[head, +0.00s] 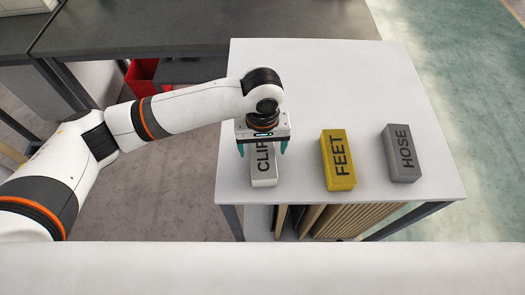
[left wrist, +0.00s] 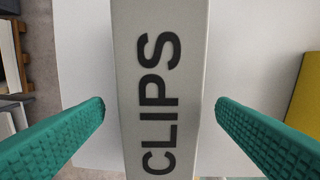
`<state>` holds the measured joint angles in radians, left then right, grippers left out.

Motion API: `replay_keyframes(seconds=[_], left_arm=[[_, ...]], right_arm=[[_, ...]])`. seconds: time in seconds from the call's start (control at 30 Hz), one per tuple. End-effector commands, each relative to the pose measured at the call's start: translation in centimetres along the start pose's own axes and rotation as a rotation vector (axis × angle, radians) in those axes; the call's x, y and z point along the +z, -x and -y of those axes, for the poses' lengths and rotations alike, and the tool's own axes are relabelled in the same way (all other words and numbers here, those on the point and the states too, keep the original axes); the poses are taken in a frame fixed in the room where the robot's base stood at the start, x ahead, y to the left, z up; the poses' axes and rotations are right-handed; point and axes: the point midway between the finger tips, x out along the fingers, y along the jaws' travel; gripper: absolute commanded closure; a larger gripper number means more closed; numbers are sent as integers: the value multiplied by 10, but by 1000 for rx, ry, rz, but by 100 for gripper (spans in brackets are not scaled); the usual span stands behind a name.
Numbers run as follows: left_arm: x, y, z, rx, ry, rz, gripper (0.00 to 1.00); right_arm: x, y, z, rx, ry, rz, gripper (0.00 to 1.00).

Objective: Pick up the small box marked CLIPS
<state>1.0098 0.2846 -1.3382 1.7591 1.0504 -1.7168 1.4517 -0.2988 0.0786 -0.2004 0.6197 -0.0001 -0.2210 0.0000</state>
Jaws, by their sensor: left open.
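The small white box marked CLIPS (head: 264,168) stands on the white table at the left of a row of boxes. My left gripper (head: 263,150) is over it, open, with its green fingers on either side of the box in the head view. The gripper hides the far part of the box and the end of its label. In the left wrist view the CLIPS box (left wrist: 160,90) fills the middle, between the two green fingers (left wrist: 160,112), with a gap on each side. My right gripper is in neither view.
A dark table (head: 200,28) and a red bin (head: 143,80) are at the back left.

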Motion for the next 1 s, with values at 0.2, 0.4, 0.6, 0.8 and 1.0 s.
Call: replay_keyframes(seconds=[0.2, 0.4, 0.6, 0.8, 1.0], left_arm=[[0, -22, 0, -1, -1, 0, 20], [0, -24, 0, -1, -1, 1, 20], [0, -23, 0, -1, -1, 0, 48], [0, -23, 0, -2, -1, 1, 71], [0, -20, 1, -2, -1, 1, 71]], right_arm=[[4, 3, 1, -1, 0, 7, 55], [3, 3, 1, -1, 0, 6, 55], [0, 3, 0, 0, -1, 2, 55], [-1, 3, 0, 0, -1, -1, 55], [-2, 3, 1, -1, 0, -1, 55]])
